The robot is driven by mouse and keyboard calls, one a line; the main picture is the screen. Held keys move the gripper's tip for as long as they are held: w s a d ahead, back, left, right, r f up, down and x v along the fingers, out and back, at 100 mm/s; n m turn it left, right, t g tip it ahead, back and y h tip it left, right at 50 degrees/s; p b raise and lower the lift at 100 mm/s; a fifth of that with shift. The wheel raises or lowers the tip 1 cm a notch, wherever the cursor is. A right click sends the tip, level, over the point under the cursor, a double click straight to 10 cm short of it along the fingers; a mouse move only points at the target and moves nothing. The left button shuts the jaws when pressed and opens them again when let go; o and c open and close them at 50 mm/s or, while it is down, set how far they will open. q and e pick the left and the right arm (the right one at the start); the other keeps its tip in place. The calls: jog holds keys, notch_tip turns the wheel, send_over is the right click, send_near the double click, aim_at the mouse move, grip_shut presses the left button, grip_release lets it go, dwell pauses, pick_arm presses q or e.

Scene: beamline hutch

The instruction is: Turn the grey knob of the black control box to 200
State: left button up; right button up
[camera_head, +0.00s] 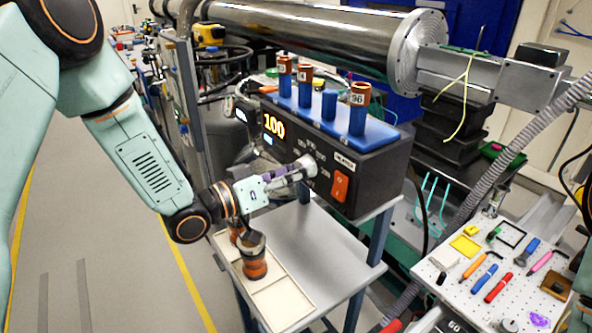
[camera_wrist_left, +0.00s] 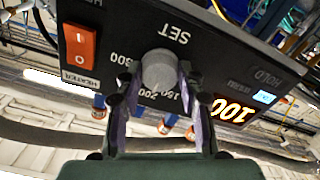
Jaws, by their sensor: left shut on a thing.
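The black control box (camera_head: 370,165) stands on a grey cart, its front toward me. Its lit display (camera_head: 273,126) reads 100, and it also shows upside down in the wrist view (camera_wrist_left: 232,111). My left gripper (camera_wrist_left: 156,84) is shut on the knob, one finger on each side. In the head view the left gripper (camera_head: 290,173) reaches the box front from the left and partly hides the dial. My right gripper is not in view.
A red rocker switch (camera_head: 340,186) is right of the knob. A blue rack (camera_head: 318,112) with tubes stands on the box. Orange-and-dark cups (camera_head: 254,258) stand in a tray on the cart below my left arm. A white pegboard table (camera_head: 480,290) with tools is at right.

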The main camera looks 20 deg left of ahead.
pick_arm(q)
jog(key=shift+s+d+f, duration=0.1)
jog(key=shift+s+f, duration=0.1)
jog(key=shift+f, duration=0.15)
jog(key=o, duration=1.2)
jog(key=shift+r, duration=0.2)
jog(key=shift+w, duration=0.1)
jog(key=shift+a, duration=0.2)
jog(key=shift+n, duration=0.3)
jog(key=shift+v, duration=5.85)
